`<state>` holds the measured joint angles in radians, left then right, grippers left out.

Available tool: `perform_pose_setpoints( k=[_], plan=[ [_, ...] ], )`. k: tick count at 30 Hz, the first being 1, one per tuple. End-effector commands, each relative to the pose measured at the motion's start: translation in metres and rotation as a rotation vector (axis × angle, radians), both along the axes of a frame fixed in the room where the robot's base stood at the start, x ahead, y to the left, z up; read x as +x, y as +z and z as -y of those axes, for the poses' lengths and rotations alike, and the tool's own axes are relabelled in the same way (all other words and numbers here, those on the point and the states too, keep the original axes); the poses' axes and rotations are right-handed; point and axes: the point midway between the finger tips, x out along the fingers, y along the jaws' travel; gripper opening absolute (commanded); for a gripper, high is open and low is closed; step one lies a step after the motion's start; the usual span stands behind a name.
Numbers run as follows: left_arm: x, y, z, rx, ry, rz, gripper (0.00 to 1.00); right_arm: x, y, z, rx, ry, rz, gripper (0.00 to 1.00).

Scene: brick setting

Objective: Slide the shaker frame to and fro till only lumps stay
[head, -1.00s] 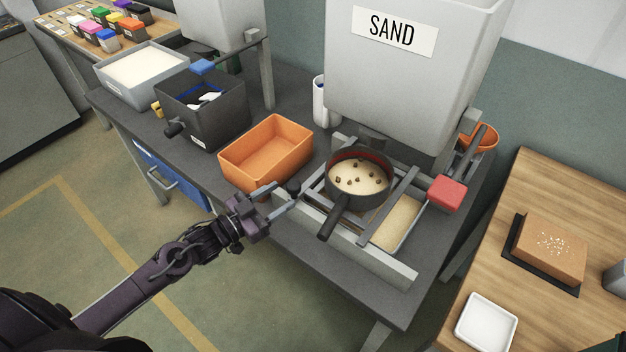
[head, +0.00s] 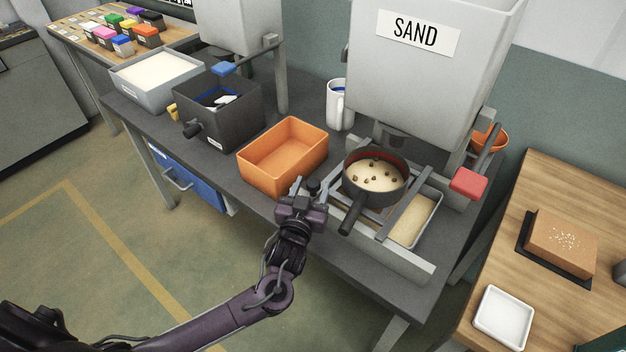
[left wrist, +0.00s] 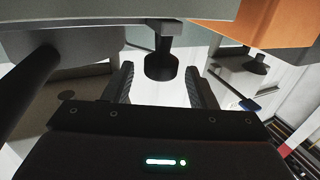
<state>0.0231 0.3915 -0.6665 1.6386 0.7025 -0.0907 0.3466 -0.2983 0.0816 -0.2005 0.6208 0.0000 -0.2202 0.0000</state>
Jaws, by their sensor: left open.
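The shaker frame (head: 402,218) is a grey sliding frame on the bench under the SAND hopper. A dark round sieve (head: 375,180) with a long handle sits on it, holding pale sand with several brown lumps on top. The frame's dark knob (head: 314,187) stands at its left end. My left gripper (head: 309,188) is open at the knob. In the left wrist view the knob (left wrist: 161,66) lies ahead between the two spread fingers (left wrist: 161,84), with no finger seen touching it. My right gripper is not in view.
A tray with sand (head: 412,222) lies below the frame. An empty orange bin (head: 265,176) stands close left of my gripper. The grey SAND hopper (head: 420,75) with a red-handled lever (head: 469,183) rises behind. A white mug (head: 340,105) stands behind the bin.

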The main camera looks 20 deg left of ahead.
Motion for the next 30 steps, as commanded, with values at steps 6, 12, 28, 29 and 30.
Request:
perform_pose_setpoints(
  k=[6,12,28,29,30],
  plan=[
    [0.02,0.0,-0.001,0.0,-0.001,0.0,0.52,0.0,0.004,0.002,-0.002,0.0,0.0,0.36],
    [0.022,-0.001,-0.001,-0.001,-0.002,-0.001,0.52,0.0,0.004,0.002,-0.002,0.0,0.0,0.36],
    [0.022,-0.001,-0.001,0.0,-0.002,0.0,0.0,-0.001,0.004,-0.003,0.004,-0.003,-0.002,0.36],
    [0.022,-0.001,-0.001,0.0,-0.002,0.0,0.0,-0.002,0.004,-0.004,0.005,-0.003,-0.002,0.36],
    [0.022,-0.001,-0.001,0.0,-0.002,0.0,0.0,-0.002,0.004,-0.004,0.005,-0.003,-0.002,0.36]
  ],
)
